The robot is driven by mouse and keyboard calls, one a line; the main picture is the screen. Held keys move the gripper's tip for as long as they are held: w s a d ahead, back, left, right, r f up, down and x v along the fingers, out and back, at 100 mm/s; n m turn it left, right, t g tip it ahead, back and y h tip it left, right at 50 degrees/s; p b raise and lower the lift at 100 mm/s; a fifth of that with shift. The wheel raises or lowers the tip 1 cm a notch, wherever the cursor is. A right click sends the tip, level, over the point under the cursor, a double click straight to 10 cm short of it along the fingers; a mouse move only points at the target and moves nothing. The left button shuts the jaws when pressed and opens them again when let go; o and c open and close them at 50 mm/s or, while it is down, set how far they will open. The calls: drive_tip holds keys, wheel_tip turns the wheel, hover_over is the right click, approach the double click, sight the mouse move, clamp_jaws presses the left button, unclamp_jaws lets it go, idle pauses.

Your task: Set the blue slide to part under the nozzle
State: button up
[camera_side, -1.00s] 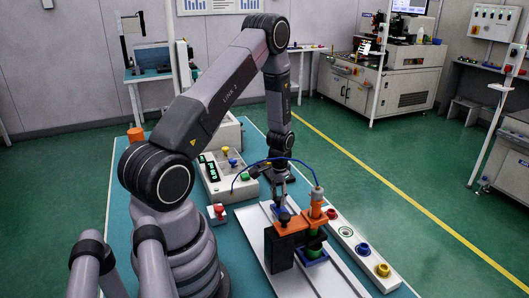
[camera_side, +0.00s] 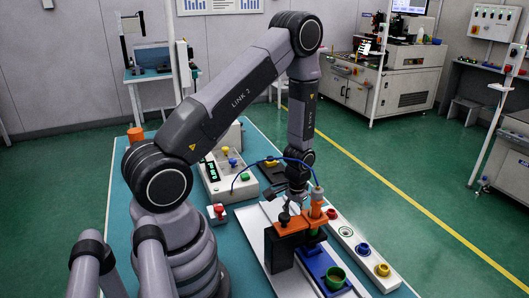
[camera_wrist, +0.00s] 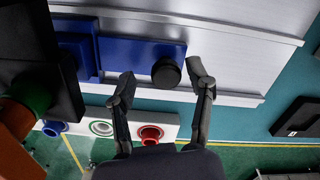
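The blue slide (camera_side: 313,261) lies in the pale rail, running under the orange bracket (camera_side: 292,224). A green cup-shaped part (camera_side: 335,275) sits at its near end, out in front of the orange nozzle (camera_side: 316,208) rather than beneath it. In the wrist view the blue slide (camera_wrist: 130,55) carries a round black knob (camera_wrist: 166,72) near its right end. My gripper (camera_wrist: 161,75) is open, with one finger on each side of the knob and gaps visible. In the side view my gripper (camera_side: 296,196) is behind the bracket, and its fingertips are hard to make out.
A white strip (camera_side: 343,233) with blue and yellow rings lies right of the rail. A control box (camera_side: 223,178) with coloured buttons and a red button box (camera_side: 217,215) stand left. A blue hose arches over to the nozzle. A dark block (camera_wrist: 298,117) lies at right in the wrist view.

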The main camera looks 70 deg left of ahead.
drive_tip(key=shift+a, duration=0.1)
wheel_tip(320, 180, up, 12)
idle(0.6)
drive_tip(key=shift+r, duration=0.1)
drive_tip(key=s+d+r+m+t, duration=0.1)
drive_tip(key=s+d+r, duration=0.15)
drive_tip(key=r, duration=0.45)
drive_tip(key=s+d+r+m+t, duration=0.1)
drive_tip(key=s+d+r+t, duration=0.15)
drive_tip(key=r, duration=0.45)
drive_tip(key=s+d+r+m+t, duration=0.1)
drive_tip(key=s+d+r, duration=0.1)
drive_tip(key=s+r, duration=0.35)
drive_tip(key=s+d+r+m+t, duration=0.1)
drive_tip(key=s+d+r, duration=0.1)
drive_tip(key=s+r, duration=0.3)
drive_tip(key=shift+s+r, duration=0.2)
drive_tip(key=shift+s, duration=0.5)
